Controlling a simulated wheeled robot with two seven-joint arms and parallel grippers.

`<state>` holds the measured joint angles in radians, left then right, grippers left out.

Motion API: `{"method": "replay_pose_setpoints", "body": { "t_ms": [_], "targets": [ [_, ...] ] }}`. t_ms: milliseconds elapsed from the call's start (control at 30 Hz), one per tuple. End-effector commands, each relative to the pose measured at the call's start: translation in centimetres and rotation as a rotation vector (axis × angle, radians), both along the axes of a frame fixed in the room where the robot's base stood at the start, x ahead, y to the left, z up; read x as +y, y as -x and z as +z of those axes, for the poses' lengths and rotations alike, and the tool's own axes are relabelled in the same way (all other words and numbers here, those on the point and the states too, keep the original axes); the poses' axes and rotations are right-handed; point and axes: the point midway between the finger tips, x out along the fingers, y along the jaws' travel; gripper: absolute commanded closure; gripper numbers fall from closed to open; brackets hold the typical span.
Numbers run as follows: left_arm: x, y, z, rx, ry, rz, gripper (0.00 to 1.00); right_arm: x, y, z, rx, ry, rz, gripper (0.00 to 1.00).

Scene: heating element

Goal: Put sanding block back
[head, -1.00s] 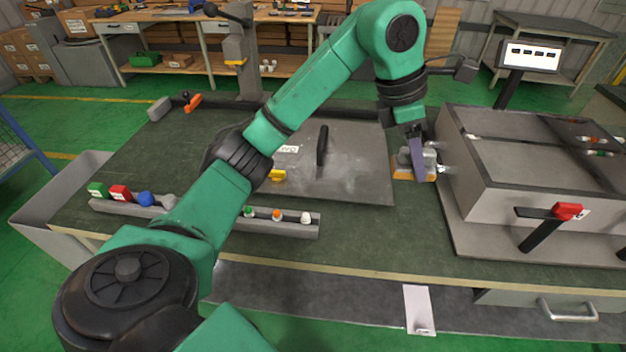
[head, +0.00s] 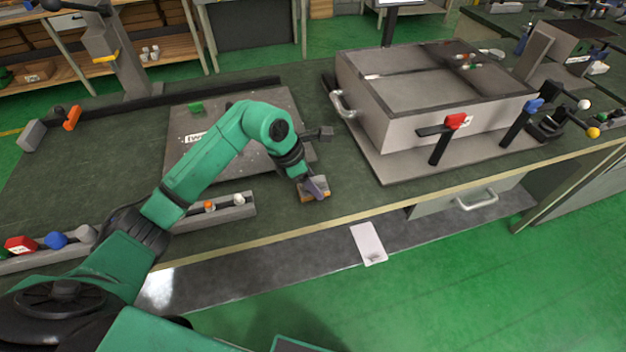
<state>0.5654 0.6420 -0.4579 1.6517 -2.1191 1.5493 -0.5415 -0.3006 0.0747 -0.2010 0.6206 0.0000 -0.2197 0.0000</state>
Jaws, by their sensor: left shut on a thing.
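The sanding block (head: 312,195), small with a grey top and an orange-brown underside, is low over or on the dark green bench top, close to the front edge. My left gripper (head: 313,186) is shut on it from above and hides part of it. I cannot tell whether the block touches the bench. It is just off the front right corner of the flat grey plate (head: 180,155). My right gripper is not in view.
A large grey box (head: 440,125) with red (head: 456,121) and blue (head: 534,105) clamp handles stands to the right. A rail (head: 215,213) with coloured knobs lies at front left. A white card (head: 369,243) is at the bench front. Bench between block and box is clear.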

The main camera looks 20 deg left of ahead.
Motion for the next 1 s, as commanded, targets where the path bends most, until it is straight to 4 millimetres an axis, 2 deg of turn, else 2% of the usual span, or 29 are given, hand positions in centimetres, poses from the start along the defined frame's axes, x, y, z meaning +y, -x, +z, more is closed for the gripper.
{"method": "replay_pose_setpoints", "body": {
  "t_ms": [333,367,400,433,800,867,1000],
  "targets": [
    [0.0,-0.1,-0.6,-0.003,0.001,0.001,0.98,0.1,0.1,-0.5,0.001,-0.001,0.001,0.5],
    [0.0,-0.1,-0.4,-0.003,0.001,0.001,0.34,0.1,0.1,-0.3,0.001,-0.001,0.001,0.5],
    [0.0,-0.1,-0.4,-0.002,0.0,0.001,0.19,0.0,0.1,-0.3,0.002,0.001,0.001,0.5],
    [0.0,-0.1,-0.4,-0.002,0.0,0.002,0.16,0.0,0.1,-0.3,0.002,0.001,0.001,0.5],
    [0.1,0.0,0.2,-0.003,0.0,0.002,0.16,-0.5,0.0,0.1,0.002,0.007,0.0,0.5],
    [0.5,0.1,1.0,-0.007,-0.002,0.003,0.16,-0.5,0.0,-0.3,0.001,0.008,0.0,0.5],
    [1.7,0.7,4.2,-0.009,-0.002,0.004,0.16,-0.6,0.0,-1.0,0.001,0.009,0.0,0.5]
  ]
}}
